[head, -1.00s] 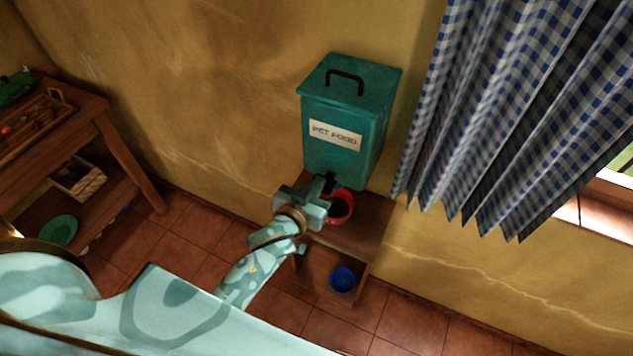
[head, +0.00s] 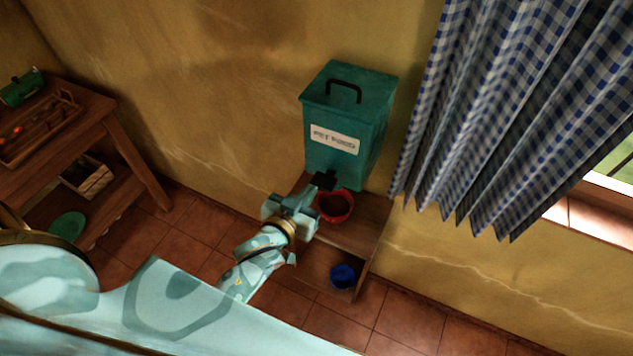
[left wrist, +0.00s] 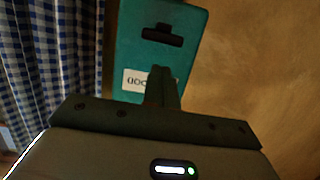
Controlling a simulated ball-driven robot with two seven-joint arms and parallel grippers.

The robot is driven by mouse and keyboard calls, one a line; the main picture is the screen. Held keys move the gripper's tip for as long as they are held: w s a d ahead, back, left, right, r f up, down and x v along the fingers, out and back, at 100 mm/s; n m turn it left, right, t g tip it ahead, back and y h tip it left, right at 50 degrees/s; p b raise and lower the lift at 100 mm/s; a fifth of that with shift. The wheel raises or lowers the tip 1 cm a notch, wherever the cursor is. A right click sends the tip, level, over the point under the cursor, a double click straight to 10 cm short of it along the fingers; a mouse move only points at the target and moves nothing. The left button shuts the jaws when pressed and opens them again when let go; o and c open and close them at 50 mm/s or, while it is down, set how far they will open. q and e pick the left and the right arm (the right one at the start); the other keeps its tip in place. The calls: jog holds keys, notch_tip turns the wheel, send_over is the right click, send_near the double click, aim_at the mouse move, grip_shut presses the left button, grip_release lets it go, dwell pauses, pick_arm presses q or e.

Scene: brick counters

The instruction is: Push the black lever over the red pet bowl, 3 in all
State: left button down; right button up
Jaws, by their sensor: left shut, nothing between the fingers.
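A green pet food dispenser (head: 340,112) with a white label and a black top handle stands against the wall. Its black lever (head: 325,181) sticks out low at the front, above the red pet bowl (head: 335,206) on the wooden stand. My left gripper (head: 309,197) is just in front of and left of the lever, shut and empty; I cannot tell whether it touches the lever. In the left wrist view the shut fingers (left wrist: 162,85) point at the dispenser (left wrist: 165,70), with the lever not clearly seen. My right gripper is not in view.
A blue bowl (head: 343,276) sits on the stand's lower level. A checkered curtain (head: 480,110) hangs at the right. A wooden table (head: 85,135) with a tray stands at the left. Tiled floor (head: 340,325) is open in front of the stand.

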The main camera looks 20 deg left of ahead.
pick_arm(q)
jog(key=v, duration=0.5)
dwell(0.9)
